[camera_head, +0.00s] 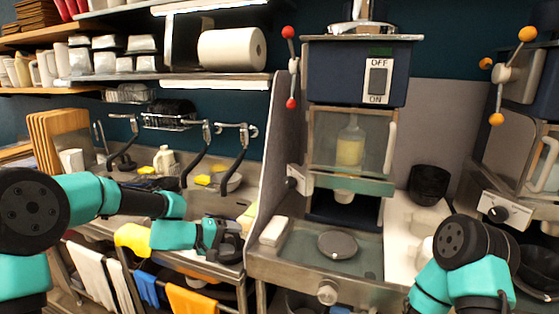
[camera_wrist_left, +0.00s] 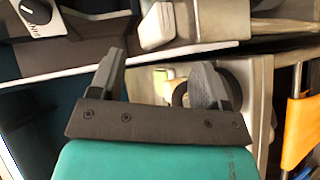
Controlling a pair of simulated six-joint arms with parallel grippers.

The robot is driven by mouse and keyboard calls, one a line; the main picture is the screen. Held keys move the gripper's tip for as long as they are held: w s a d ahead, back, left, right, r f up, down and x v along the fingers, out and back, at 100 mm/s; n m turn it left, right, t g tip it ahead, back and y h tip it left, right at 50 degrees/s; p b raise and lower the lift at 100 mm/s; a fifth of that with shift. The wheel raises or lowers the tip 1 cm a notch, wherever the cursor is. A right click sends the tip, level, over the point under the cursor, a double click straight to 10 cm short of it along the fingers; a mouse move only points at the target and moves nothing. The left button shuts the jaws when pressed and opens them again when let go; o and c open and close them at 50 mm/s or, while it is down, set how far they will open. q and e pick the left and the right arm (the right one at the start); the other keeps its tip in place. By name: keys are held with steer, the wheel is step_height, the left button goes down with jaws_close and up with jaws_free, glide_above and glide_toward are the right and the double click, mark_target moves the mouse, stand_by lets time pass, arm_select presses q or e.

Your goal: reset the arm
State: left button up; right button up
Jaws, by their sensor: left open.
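My left arm reaches in from the left in the head view, and its gripper (camera_head: 228,241) is over the front of the sink counter, left of the machine. In the left wrist view the two dark fingers of the left gripper (camera_wrist_left: 165,84) stand wide apart with nothing held between them. My right arm (camera_head: 468,262) shows at the lower right of the head view, bent, and its gripper is out of the picture.
The bean machine (camera_head: 358,70) with its OFF/ON switch stands right of centre. A round grey lid (camera_head: 338,244) and a white block (camera_head: 273,231) lie on its base. Faucets and a sink are behind the left gripper; orange cloth (camera_head: 190,300) hangs below.

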arm_select(q)
steer(key=s+a+f+g+y, duration=0.1)
steer(key=s+f+y, duration=0.15)
steer(key=f, duration=0.55)
steer(key=s+a+f+g+y, duration=0.1)
steer(key=s+a+f, duration=0.15)
steer(key=f, duration=0.45)
steer(key=s+a+f+m+g+y, duration=0.3)
steer(key=s+f+y, duration=0.2)
steer(key=s+f, duration=1.7)
steer(key=shift+s+f, duration=0.15)
steer(key=shift+s, duration=0.55)
